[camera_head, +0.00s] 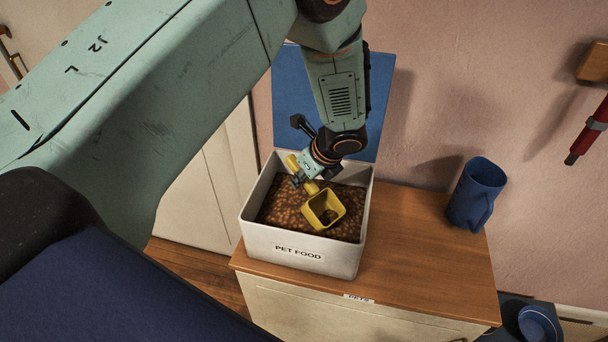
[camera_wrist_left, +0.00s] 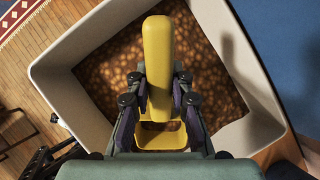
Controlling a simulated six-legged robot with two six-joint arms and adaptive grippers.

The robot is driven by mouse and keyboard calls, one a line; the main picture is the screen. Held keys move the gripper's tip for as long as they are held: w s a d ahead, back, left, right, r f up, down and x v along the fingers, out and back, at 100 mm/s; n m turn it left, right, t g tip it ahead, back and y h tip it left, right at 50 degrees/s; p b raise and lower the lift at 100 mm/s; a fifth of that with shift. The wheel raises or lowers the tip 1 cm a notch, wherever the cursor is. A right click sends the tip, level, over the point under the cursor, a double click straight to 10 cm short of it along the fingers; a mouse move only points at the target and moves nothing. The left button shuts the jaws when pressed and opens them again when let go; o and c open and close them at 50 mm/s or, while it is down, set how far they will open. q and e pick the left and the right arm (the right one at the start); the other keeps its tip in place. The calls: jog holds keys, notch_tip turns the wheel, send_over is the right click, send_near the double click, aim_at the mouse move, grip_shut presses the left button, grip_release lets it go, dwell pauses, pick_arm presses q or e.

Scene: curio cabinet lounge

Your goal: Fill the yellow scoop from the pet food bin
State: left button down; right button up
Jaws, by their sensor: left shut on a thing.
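The yellow scoop (camera_head: 324,209) is over the brown pet food (camera_head: 276,208) in the white bin marked PET FOOD (camera_head: 284,250). My left gripper (camera_head: 302,178) is shut on the scoop's handle. In the left wrist view the handle of the scoop (camera_wrist_left: 157,50) runs between the fingers of my left gripper (camera_wrist_left: 157,92). The scoop's bowl opens upward in the head view and shows some brown inside at its bottom. I cannot tell whether the bowl touches the food. The bin's blue lid (camera_head: 384,95) stands open behind it. My right gripper is not in view.
The bin stands on a wooden cabinet top (camera_head: 430,250). A blue pitcher (camera_head: 477,193) stands at the right of the top. A blue bowl (camera_head: 538,323) is low at the far right. The top between bin and pitcher is clear. A pink wall is behind.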

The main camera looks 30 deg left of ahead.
aim_at(324, 200)
pick_arm(q)
notch_tip(324, 200, down, 6)
jog(key=b, duration=0.3)
jog(key=shift+w+r, duration=0.15)
jog(key=shift+r, duration=0.1)
jog(key=shift+d+r, duration=0.1)
dwell(0.3)
dwell(0.3)
dwell(0.4)
